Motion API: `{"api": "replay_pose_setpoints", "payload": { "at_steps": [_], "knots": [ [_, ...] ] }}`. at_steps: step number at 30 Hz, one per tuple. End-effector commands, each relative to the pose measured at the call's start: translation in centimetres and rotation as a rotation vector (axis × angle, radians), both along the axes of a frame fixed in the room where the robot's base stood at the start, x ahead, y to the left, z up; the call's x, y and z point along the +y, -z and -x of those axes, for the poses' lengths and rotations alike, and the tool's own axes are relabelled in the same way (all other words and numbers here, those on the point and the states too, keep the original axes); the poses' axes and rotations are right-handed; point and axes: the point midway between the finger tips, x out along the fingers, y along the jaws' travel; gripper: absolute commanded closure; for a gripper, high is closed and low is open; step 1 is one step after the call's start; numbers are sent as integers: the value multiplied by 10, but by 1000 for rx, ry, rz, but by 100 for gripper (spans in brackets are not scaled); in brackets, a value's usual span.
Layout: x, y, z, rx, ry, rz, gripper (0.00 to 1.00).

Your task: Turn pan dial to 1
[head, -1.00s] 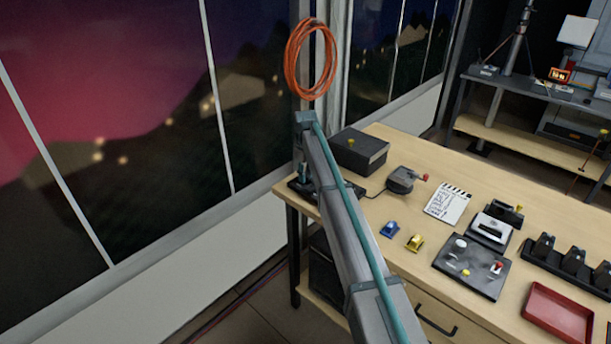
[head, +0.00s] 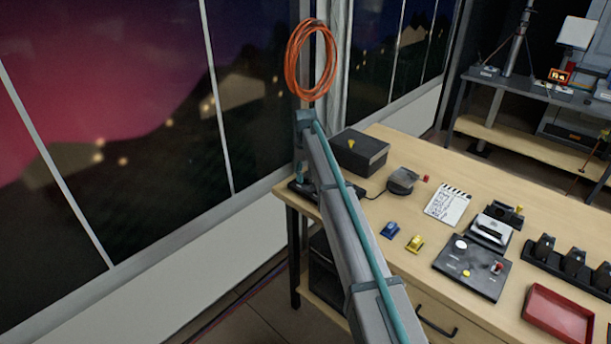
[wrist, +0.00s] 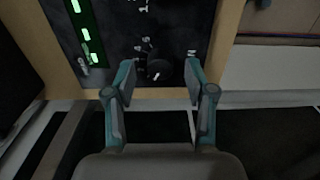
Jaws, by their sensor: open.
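In the wrist view a dark panel (wrist: 112,40) carries a dark round dial (wrist: 159,69) with a small white mark on its face. I take it for the pan dial. Small white figures sit on the panel around it, too blurred to read. My gripper (wrist: 158,82) is open, with one teal-backed finger on each side of the dial. I cannot tell whether either finger touches it. In the head view the panel (head: 292,187) is at the desk's left corner, partly hidden by my arm. The dial is not discernible there.
A green-lit strip (wrist: 82,32) is left of the dial. On the desk (head: 372,225) a black box (head: 359,150) stands close behind the panel. A grey device (head: 402,180), blue (head: 390,230) and yellow (head: 415,243) items lie to the right. An orange cable coil (head: 311,60) hangs above.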

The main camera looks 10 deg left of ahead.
Motion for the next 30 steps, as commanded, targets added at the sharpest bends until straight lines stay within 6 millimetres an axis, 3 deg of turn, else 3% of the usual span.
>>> {"api": "replay_pose_setpoints", "payload": {
  "at_steps": [15,21,30],
  "knots": [
    [0,-91,-1,-1,0,0,45],
    [0,-108,-1,-1,0,0,45],
    [0,-111,0,0,0,0,45]
  ]
}}
